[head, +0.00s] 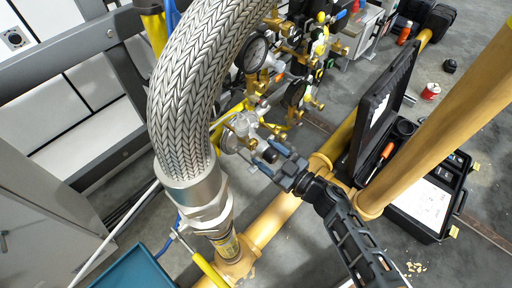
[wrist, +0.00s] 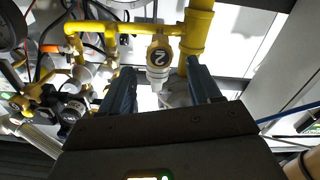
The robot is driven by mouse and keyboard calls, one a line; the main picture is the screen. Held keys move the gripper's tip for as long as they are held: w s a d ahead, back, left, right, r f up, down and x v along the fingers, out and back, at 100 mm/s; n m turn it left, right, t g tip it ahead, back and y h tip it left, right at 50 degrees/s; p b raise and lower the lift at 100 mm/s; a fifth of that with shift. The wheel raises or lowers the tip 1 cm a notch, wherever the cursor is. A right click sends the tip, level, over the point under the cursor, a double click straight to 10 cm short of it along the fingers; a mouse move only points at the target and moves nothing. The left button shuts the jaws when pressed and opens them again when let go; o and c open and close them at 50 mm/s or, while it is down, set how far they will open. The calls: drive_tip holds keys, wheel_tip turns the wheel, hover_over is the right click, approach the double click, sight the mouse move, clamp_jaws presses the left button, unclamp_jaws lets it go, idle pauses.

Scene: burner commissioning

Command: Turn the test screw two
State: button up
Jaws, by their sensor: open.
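My gripper (wrist: 160,88) is open, with one dark finger on each side of the space below this fitting. The fitting appears ahead of the fingertips, between them in the picture; I cannot tell the exact gap, and nothing is seen held. In the head view, my gripper (head: 272,158) reaches from the lower right toward the brass and metal fittings of the valve assembly. The numbered fitting cannot be made out there.
A thick braided hose (head: 190,90) rises left of my gripper. Yellow pipes (head: 270,222) run below and right of it. Pressure gauges (head: 256,54) and valves crowd the area behind. An open black case (head: 425,195) lies on the floor at the right, with a red can (head: 430,91) beyond.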

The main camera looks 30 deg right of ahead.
sight(255, 146)
drive_tip(key=shift+b+x, duration=0.55)
drive_tip(key=shift+x, duration=1.65)
drive_tip(key=c, duration=1)
